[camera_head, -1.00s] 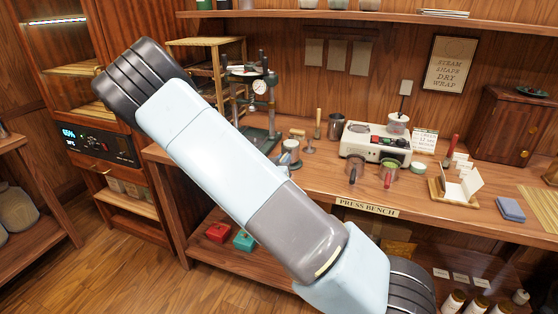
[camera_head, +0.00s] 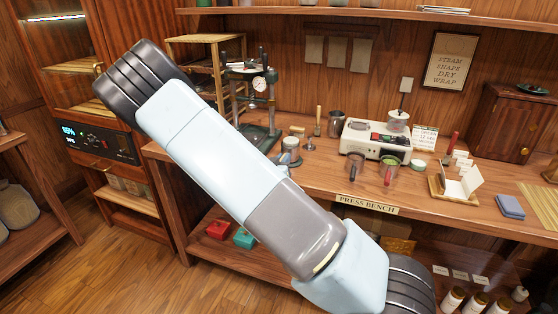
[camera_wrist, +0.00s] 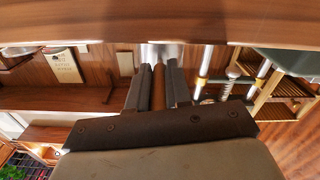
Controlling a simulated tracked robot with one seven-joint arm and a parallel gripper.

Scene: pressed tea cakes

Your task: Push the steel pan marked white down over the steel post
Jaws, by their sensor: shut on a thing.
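In the wrist view my gripper (camera_wrist: 158,84) is shut on a brown wooden handle (camera_wrist: 158,90). Bright steel (camera_wrist: 162,51) shows just beyond the fingertips, against the wooden surface. I cannot tell whether this steel is the pan, the post or both, and no white mark is readable. In the head view my arm crosses the middle and hides my gripper. A small steel piece with a round base (camera_head: 309,145) stands on the bench right of the arm. I cannot tell whether it is the post.
The press (camera_head: 255,100) stands at the bench's left, and close on the right in the wrist view (camera_wrist: 232,80).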

